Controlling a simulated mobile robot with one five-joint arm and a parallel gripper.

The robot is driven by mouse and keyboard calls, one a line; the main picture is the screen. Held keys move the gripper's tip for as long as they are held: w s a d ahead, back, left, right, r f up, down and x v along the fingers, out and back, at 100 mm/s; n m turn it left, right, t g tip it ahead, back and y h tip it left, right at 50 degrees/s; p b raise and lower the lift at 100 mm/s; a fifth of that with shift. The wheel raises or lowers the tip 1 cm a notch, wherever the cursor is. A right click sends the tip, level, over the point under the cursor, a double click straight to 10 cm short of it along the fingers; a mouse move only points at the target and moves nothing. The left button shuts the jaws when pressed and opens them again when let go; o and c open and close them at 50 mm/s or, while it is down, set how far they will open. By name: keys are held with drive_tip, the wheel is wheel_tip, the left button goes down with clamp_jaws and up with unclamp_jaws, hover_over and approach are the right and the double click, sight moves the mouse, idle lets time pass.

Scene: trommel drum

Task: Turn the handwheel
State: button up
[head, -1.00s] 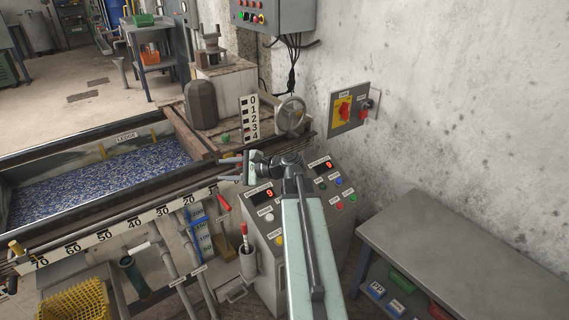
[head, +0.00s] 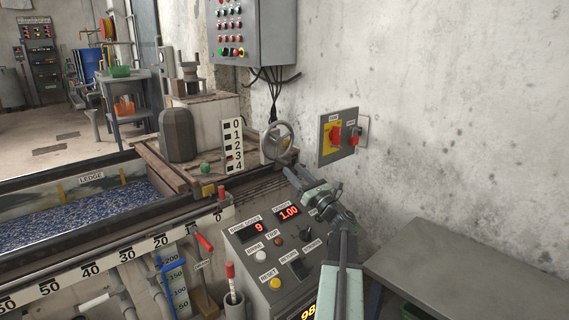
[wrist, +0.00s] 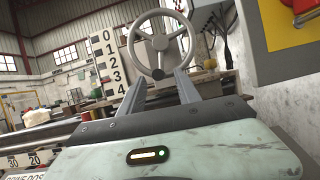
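The handwheel (head: 276,143) is a grey spoked wheel standing upright behind the control panel, beside a white 0-to-4 scale (head: 233,146). In the wrist view the handwheel (wrist: 160,42) is ahead, with its lower rim and a dark knob (wrist: 157,73) showing above and between my fingertips. My gripper (head: 296,180) is in front of and below the wheel, over the panel's back edge. In the wrist view my gripper (wrist: 160,80) has its two fingers apart with nothing held. I cannot tell the exact gap to the rim; it looks apart in the head view.
The control panel (head: 270,240) with displays and buttons lies under my arm. A yellow-red switch box (head: 338,136) is on the wall to the right. A grey bench (head: 460,270) stands at the lower right. A trough of blue granules (head: 70,220) is at the left.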

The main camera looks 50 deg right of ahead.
sight(287, 164)
drive_tip(key=p+x, duration=0.1)
drive_tip(key=x, duration=0.3)
drive_tip(key=shift+w+r, duration=0.15)
drive_tip(key=shift+w, duration=0.2)
drive_tip(key=shift+a, duration=0.1)
drive_tip(key=shift+c, duration=0.3)
clamp_jaws()
idle(0.5)
drive_tip(key=shift+s+d, duration=0.1)
drive_tip(key=shift+d, duration=0.15)
drive_tip(key=shift+a, duration=0.2)
